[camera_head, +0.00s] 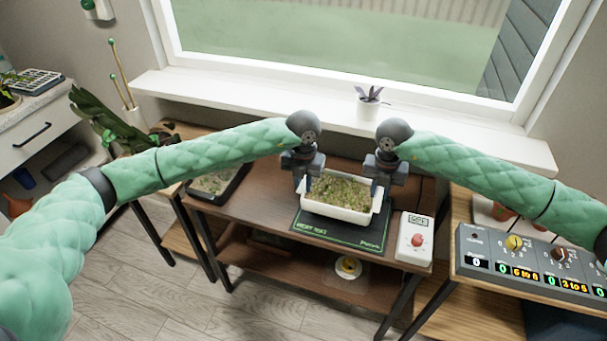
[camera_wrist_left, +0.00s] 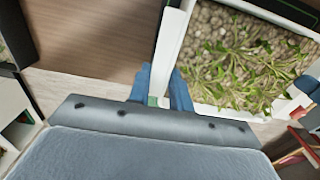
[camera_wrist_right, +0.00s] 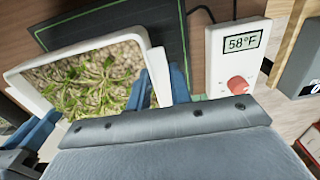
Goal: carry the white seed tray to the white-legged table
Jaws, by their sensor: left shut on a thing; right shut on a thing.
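The white seed tray (camera_head: 341,212), full of pebbly soil and green sprouts, is at or just over the black heat mat (camera_head: 330,238) on the brown table; I cannot tell whether it touches the mat. My left gripper (camera_head: 302,184) is shut on its left end wall, and the blue fingers straddle the white rim (camera_wrist_left: 172,45) in the left wrist view. My right gripper (camera_head: 381,188) is shut on the right end wall, seen in the right wrist view at the tray's rim (camera_wrist_right: 157,72). The tray looks about level. I see no table with white legs; the visible table legs are black.
A white thermostat (camera_head: 415,238) reading 58°F stands right of the mat. A black tray (camera_head: 240,182) of sprouts is to the left. A control box (camera_head: 530,265) with dials is at the right. The windowsill (camera_head: 250,102) with a potted plant (camera_head: 368,108) runs behind.

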